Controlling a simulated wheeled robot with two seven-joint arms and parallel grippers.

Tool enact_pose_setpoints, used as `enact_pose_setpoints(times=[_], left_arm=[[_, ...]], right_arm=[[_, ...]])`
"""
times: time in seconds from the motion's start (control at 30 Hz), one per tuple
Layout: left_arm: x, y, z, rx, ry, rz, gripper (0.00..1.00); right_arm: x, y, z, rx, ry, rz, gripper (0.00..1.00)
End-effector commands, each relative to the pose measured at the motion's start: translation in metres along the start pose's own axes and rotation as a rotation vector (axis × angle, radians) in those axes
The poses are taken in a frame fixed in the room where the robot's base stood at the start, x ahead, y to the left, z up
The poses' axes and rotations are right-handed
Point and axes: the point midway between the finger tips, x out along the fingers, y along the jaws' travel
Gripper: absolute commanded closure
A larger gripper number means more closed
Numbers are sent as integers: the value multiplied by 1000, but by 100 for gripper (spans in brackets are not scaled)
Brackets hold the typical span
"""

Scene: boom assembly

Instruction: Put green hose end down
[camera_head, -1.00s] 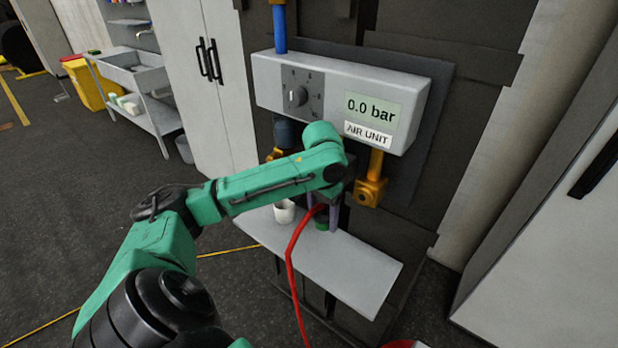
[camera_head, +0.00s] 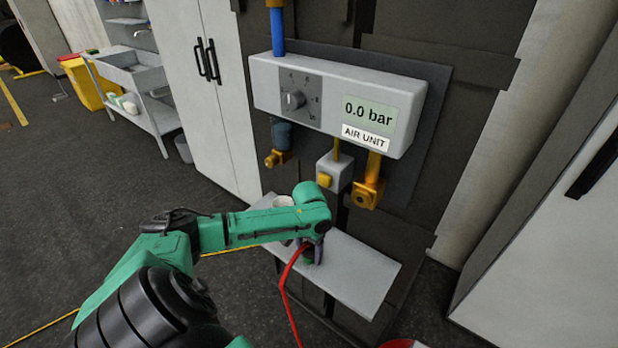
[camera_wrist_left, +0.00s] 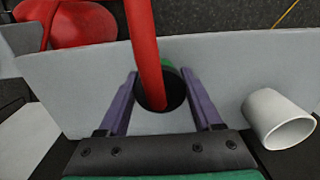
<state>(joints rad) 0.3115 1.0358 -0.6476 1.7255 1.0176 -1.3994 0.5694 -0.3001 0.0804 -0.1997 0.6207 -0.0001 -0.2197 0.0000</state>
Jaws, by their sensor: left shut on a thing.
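My left gripper (camera_head: 313,254) points down at the grey shelf (camera_head: 362,277) under the air unit. It is shut on the green hose end (camera_head: 308,261), mostly hidden by the fingers and my arm. In the left wrist view the purple fingers (camera_wrist_left: 160,88) stand on either side of the hose end's dark rim (camera_wrist_left: 176,97), with a little green (camera_wrist_left: 168,66) behind it. The red hose (camera_head: 285,282) runs out of it and hangs over the shelf's front edge. The hose end is low at the shelf; I cannot tell whether it touches. My right gripper is not in view.
A white cup (camera_wrist_left: 282,120) stands on the shelf close to the gripper. The shelf's right part is clear.

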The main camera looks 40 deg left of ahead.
Motion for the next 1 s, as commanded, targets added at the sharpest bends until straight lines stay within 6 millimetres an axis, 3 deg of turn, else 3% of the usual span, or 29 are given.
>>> enact_pose_setpoints(times=[0.1, 0.37, 0.4, 0.43, 0.8, 1.0], left_arm=[[14, 0, -1, 1, 2, 0, 100], [16, 0, -1, 1, 2, -1, 100], [16, 0, 0, 1, 2, -1, 18], [15, 0, 0, 1, 2, -1, 7], [11, 0, -1, 2, 3, -1, 4], [-29, -1, -2, 2, 6, -2, 4]], right_arm=[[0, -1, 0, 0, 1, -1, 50], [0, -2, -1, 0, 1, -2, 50], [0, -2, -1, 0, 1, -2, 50], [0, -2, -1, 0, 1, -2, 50], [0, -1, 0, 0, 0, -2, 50], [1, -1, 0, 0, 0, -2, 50]])
